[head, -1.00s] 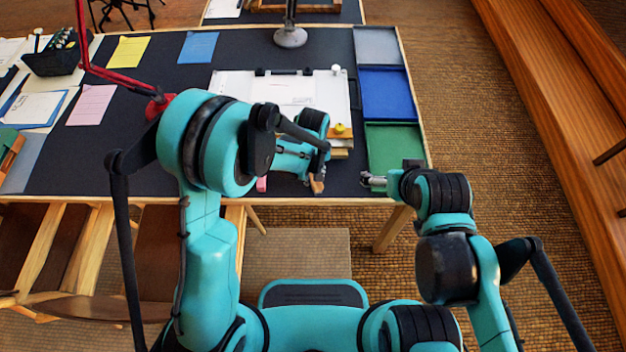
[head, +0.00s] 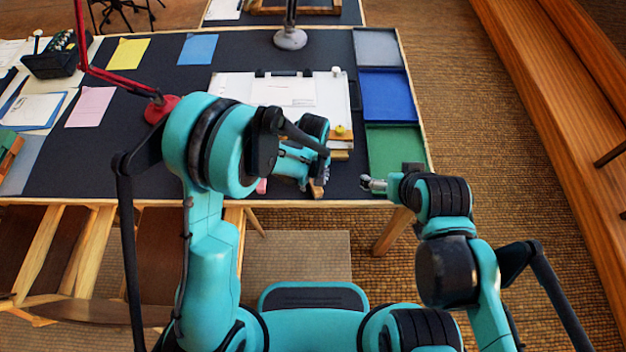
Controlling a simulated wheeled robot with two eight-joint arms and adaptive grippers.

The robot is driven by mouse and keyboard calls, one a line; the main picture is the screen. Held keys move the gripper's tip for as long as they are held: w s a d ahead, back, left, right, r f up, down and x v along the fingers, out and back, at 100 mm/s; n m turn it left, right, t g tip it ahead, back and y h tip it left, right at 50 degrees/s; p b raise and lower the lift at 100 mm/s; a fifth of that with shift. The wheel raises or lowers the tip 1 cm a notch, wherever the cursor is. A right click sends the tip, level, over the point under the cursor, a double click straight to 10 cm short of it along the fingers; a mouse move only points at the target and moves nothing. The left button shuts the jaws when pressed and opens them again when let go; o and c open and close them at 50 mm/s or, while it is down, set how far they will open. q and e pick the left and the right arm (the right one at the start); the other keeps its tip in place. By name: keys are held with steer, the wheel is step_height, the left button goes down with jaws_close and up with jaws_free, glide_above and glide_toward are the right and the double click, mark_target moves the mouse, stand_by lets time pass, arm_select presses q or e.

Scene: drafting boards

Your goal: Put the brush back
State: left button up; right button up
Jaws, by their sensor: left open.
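A small brown wooden piece (head: 316,189), which looks like part of the brush, shows near the table's front edge, just below my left gripper. My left gripper (head: 323,176) is open over the front of the dark table top, close to this piece. My own wrist hides much of the gripper and whatever lies behind it. I cannot tell whether the fingers touch the piece. My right gripper (head: 373,184) is at the front right of the table, by the green tray (head: 395,150). It appears to hold nothing, but its finger gap is too small to judge.
A white drawing board (head: 335,95) lies mid-table, with a small yellow object (head: 341,130) at its lower right. Blue (head: 387,95) and grey (head: 377,47) trays line the right edge. A red lamp arm (head: 120,78) and the lamp base (head: 290,39) stand on the table.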

arm_select(q)
step_height(320, 180, up, 12)
steer(key=p, duration=0.4)
steer(key=s+a+r+m+t, duration=0.2)
steer(key=s+a+r, duration=0.4)
steer(key=a, duration=0.3)
steer(key=s+a+r+m+t, duration=0.2)
steer(key=s+a+r+t, duration=0.3)
steer(key=a+r, duration=0.3)
steer(key=shift+s+a+m, duration=0.3)
steer(key=shift+s+a, duration=0.1)
steer(key=shift+s, duration=0.2)
